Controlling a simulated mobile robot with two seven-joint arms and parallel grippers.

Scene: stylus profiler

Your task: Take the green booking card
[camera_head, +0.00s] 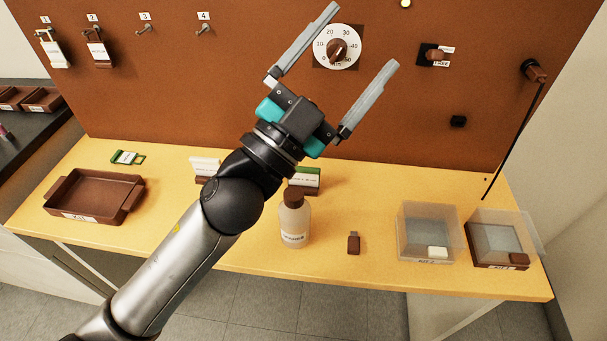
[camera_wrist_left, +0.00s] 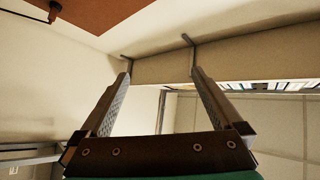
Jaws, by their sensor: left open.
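A small green and white card (camera_head: 127,158) lies flat on the left back of the yellow table, behind the brown tray. A second green-edged white card (camera_head: 308,178) stands behind the bottle, partly hidden by the bottle and my arm. I cannot read which one is the booking card. My left gripper (camera_head: 365,36) is open and empty, raised in front of the brown board near the dial, well above and to the right of the flat card. My right gripper is not in view.
A brown tray (camera_head: 95,209) is at the table's left. A bottle (camera_head: 295,222) and a small brown item (camera_head: 354,243) stand mid-front. Two clear-lidded boxes (camera_head: 418,209) (camera_head: 487,215) are at the right. The board carries numbered hooks, a dial (camera_head: 337,47) and a hanging black rod (camera_head: 513,142).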

